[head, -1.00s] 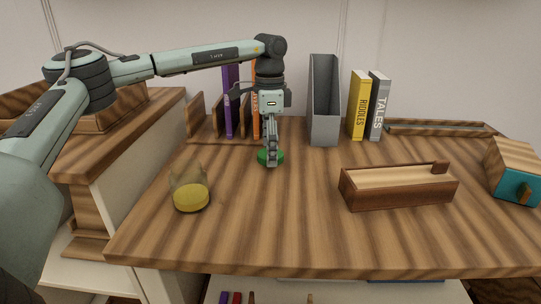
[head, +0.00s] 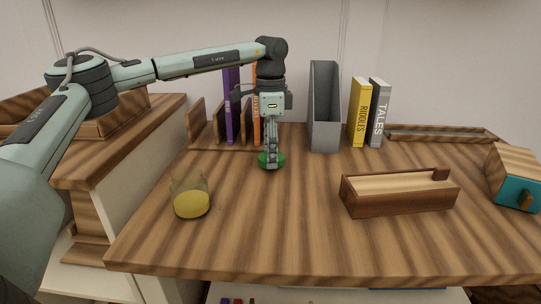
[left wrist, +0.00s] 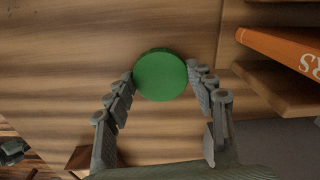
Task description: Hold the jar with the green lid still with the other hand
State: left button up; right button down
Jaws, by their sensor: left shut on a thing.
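A clear jar with yellow contents (head: 191,204) stands upright and without a lid at the left front of the plank table. The green lid (head: 278,159) is apart from it, at the table's middle, low at the tabletop; whether it touches the wood I cannot tell. My left gripper (head: 271,164) points down and is shut on the green lid. In the left wrist view the fingertips (left wrist: 160,77) press on both sides of the round green lid (left wrist: 160,76). My right gripper is not in view.
A long wooden box (head: 398,195) lies at the right, and a teal-fronted wooden box (head: 515,178) at the far right edge. A grey file holder (head: 325,108), a yellow book (head: 359,112) and a grey book (head: 378,113) stand behind. The front middle is clear.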

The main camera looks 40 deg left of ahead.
pick_arm(q)
jog(key=r, duration=0.2)
jog(key=s+r, duration=0.1)
jog(key=shift+r, duration=0.35)
jog(key=s+r, duration=0.6)
jog(key=s, duration=0.4)
jog(key=shift+s+d+r, duration=0.15)
jog(key=shift+s+r, duration=0.05)
jog(key=shift+s, duration=0.15)
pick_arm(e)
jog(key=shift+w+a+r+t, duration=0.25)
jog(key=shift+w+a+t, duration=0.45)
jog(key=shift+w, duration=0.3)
